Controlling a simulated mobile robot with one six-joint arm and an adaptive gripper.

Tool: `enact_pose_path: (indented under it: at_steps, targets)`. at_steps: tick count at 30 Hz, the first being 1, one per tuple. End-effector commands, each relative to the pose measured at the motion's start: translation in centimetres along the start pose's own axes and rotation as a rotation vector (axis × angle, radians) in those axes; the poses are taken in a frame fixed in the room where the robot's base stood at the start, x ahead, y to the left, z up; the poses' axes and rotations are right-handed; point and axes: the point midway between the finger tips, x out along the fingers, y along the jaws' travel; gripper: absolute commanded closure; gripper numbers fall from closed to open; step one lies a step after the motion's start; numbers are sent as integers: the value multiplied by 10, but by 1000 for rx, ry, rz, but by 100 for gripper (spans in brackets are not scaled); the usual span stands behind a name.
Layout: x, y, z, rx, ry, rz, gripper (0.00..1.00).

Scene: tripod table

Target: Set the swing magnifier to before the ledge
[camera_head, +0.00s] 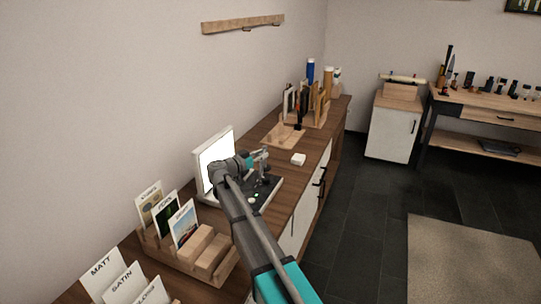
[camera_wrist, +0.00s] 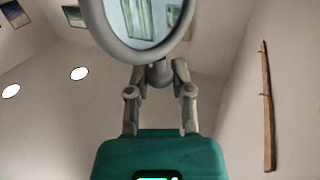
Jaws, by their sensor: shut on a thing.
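The swing magnifier (camera_wrist: 150,18) fills the top of the wrist view as a grey ring around a glassy lens, cut off by the picture's edge. My gripper (camera_wrist: 158,76) has both fingers closed on the small rounded grip below that ring. In the head view my gripper (camera_head: 263,158) is over the dark stand base (camera_head: 262,190) on the wooden counter, in front of the bright white panel (camera_head: 213,153). My own arm hides part of the stand there, and the lens is too small to make out. I cannot tell which part is the ledge.
A wooden rack with sample cards (camera_head: 190,250) stands nearer on the counter. A small white block (camera_head: 298,159) and a wooden tray (camera_head: 284,136) lie beyond the stand. A wooden wall rail (camera_head: 243,23) hangs above.

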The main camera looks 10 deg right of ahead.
Motion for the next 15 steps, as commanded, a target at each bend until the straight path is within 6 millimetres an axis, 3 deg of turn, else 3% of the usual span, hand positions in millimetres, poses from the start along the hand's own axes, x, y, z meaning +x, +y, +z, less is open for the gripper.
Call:
enact_pose_path:
  at_steps: [15]
  targets:
    - [-9,-8,0,0,-2,93,100]
